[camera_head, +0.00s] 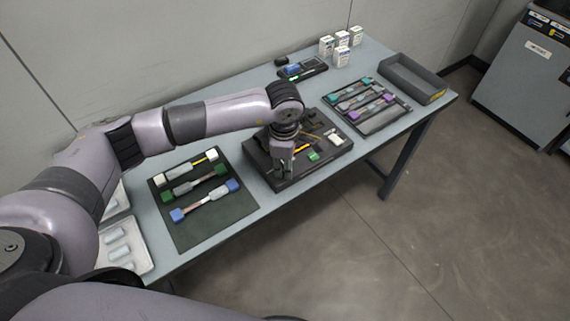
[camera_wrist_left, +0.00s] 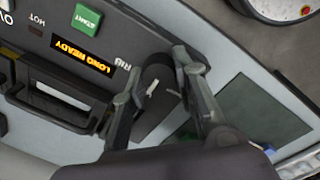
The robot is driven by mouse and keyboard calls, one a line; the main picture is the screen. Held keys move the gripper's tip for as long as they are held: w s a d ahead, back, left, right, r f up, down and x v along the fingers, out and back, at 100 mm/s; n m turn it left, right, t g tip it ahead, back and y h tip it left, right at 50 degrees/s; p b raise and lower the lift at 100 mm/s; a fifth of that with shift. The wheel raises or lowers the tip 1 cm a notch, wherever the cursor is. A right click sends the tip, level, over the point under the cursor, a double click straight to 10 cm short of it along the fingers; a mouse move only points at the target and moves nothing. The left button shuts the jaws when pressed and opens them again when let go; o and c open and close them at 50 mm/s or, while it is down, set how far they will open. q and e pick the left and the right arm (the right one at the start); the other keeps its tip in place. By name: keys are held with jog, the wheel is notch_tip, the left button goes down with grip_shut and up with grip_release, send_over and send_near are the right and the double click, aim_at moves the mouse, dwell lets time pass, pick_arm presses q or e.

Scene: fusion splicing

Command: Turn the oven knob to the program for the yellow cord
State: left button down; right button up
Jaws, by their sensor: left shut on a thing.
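My left gripper (camera_head: 283,167) reaches down over the front left part of the dark oven unit (camera_head: 322,166). In the left wrist view, the two fingers of this gripper (camera_wrist_left: 156,78) are shut on the dark round oven knob (camera_wrist_left: 157,70), one finger on each side. A small white mark shows on the knob. The orange display (camera_wrist_left: 83,58) reads "LONG READY". A green START button (camera_wrist_left: 87,18) sits beside it. The label "RIB" is partly visible near the knob; the other program labels are hidden or cut off. My right gripper is not in view.
A dark mat (camera_head: 206,228) with several cords lies left of the oven unit; one cord (camera_head: 197,161) has a yellow stretch. A cord rack (camera_head: 384,124) and an empty grey tray (camera_head: 398,77) stand to the right. Small boxes (camera_head: 341,56) stand at the back.

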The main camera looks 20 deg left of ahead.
pick_arm(q)
jog(key=c, duration=1.3)
grip_release()
jog(key=r, duration=1.2)
jog(key=shift+s, duration=0.4)
